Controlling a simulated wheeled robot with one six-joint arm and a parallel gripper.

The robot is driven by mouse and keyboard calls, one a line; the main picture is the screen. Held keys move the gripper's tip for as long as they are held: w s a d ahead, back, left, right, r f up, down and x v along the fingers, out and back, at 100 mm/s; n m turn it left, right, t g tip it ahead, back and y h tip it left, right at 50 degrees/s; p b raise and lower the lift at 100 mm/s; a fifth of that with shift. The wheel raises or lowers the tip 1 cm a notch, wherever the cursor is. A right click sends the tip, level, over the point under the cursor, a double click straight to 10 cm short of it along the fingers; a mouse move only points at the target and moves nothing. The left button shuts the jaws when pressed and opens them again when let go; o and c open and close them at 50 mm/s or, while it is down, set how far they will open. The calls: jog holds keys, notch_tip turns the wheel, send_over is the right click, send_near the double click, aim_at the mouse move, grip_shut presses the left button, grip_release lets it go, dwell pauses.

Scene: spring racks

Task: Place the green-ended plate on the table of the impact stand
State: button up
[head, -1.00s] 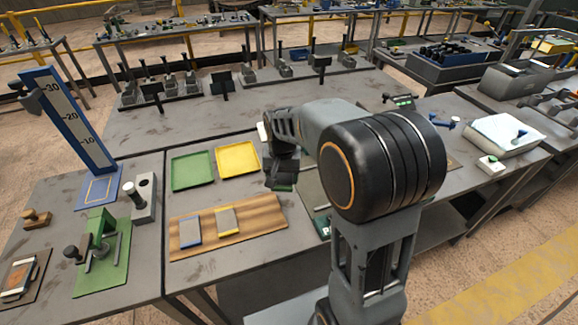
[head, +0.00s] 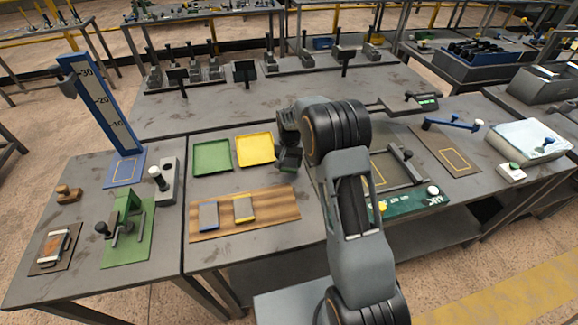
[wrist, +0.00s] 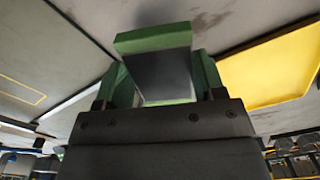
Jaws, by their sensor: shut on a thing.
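My gripper (head: 289,158) is just right of the yellow tray, above the table. In the wrist view it is shut on the green-ended plate (wrist: 158,70), a dark grey plate with a green strip at its far end and green at its near end. In the head view the plate is mostly hidden by the gripper.
A green tray (head: 212,156) and a yellow tray (head: 256,150) lie between gripper and stand. A wooden board (head: 270,212) holds a blue-ended plate (head: 208,215) and a yellow-ended plate (head: 244,209). A grey block with a white knob (head: 166,180) stands beside the blue base.

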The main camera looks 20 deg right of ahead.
aim_at(289, 162)
jog(key=shift+w+f, duration=0.2)
jog(key=shift+f, duration=1.55)
jog(key=shift+f, duration=0.2)
jog(key=o, duration=1.5)
